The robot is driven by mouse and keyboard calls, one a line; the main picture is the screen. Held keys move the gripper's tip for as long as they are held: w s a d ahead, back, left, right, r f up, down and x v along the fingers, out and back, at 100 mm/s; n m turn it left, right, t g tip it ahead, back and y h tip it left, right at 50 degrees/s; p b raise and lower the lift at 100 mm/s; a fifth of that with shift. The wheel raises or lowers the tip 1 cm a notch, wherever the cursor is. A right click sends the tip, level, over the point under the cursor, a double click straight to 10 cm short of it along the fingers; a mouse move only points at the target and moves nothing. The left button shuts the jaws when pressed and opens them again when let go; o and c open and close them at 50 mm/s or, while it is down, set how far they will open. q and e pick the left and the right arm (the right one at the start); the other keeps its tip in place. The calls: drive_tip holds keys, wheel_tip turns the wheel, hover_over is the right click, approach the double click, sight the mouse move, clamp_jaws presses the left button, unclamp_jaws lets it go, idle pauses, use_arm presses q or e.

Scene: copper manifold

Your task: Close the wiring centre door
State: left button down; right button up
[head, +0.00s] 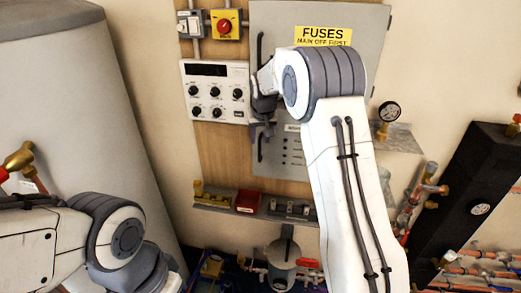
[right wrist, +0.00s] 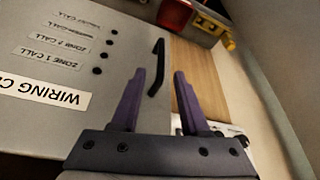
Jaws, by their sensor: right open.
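The wiring centre door (right wrist: 60,55) is a grey panel with zone call labels, small black indicators and a black bar handle (right wrist: 157,66) near its edge. In the head view the door (head: 293,158) is below the fuses door, partly hidden by my right arm, with its handle (head: 261,148) at its left side. I cannot tell how far it stands open. My right gripper (head: 264,122) is open and empty by the door's upper left. In the right wrist view the gripper (right wrist: 159,78) has the handle showing between its fingertips; contact is not clear. My left gripper is out of view.
The grey fuses door (head: 276,22) with a yellow label is above. A white control panel (head: 215,92) and a red-knobbed yellow switch (head: 226,25) are to the left. A red box (head: 248,201) sits below. A gauge (head: 389,112) and copper pipes are at right, a pale cylinder (head: 75,110) at left.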

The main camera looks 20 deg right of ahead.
drive_tip(key=shift+v, duration=1.75)
drive_tip(key=s+a+n+g+y+b, duration=0.2)
drive_tip(key=s+a+n, duration=0.3)
drive_tip(key=s+a, duration=1.4)
drive_tip(key=s+f+n+g, duration=0.1)
drive_tip(key=s+f+n, duration=0.1)
drive_tip(key=s, duration=0.9)
drive_tip(key=s+a+f+n+g, duration=0.1)
drive_tip(key=s+f, duration=0.3)
drive_tip(key=s, duration=0.8)
drive_tip(key=shift+a+n+b, duration=0.3)
drive_tip(key=shift+n, duration=0.6)
